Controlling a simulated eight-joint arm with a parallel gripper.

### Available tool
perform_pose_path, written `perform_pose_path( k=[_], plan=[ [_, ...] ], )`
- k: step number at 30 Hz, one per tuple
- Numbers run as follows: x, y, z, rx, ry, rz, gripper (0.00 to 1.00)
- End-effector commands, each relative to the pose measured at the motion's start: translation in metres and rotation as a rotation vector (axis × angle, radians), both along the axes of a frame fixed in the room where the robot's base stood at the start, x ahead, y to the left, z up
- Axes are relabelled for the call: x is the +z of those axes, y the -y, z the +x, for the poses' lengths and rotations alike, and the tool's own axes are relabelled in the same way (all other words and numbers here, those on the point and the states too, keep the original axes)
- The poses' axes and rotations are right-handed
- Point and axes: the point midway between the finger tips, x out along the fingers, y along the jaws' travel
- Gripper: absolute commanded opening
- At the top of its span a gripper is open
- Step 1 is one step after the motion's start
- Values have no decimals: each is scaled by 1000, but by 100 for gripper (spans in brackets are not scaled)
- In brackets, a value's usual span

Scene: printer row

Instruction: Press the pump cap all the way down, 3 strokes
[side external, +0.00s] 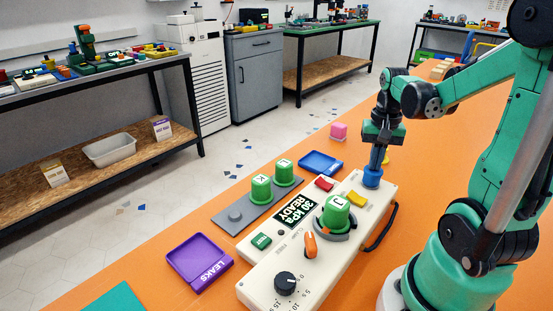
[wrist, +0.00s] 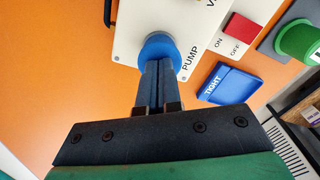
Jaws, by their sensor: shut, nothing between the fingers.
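The pump cap (side external: 372,178) is a blue round knob at the far end of the cream instrument box (side external: 262,285). In the wrist view the blue cap (wrist: 160,46) sits beside the printed word PUMP. My gripper (side external: 376,160) is shut and empty, pointing down right over the cap. In the wrist view my gripper's closed fingertips (wrist: 160,66) overlap the cap's edge. They look to be at or on its top, but I cannot tell whether they touch. The fingers hide part of the cap, and how far down it is pressed is unclear.
The box carries a display (side external: 296,210) reading 30 kPa READY, a red switch (side external: 325,183), a green lidded chamber (side external: 336,214), an orange lever (side external: 310,245) and a black dial (side external: 285,283). A blue tray (side external: 321,163) and a purple tray (side external: 199,262) lie beside it.

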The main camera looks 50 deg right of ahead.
Motion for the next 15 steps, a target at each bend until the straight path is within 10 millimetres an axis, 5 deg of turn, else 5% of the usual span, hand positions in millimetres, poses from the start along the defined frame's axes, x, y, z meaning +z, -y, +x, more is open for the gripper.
perform_pose_path(
  k=[15],
  plan=[
    [36,0,0,0,-1,1,0]
  ],
)
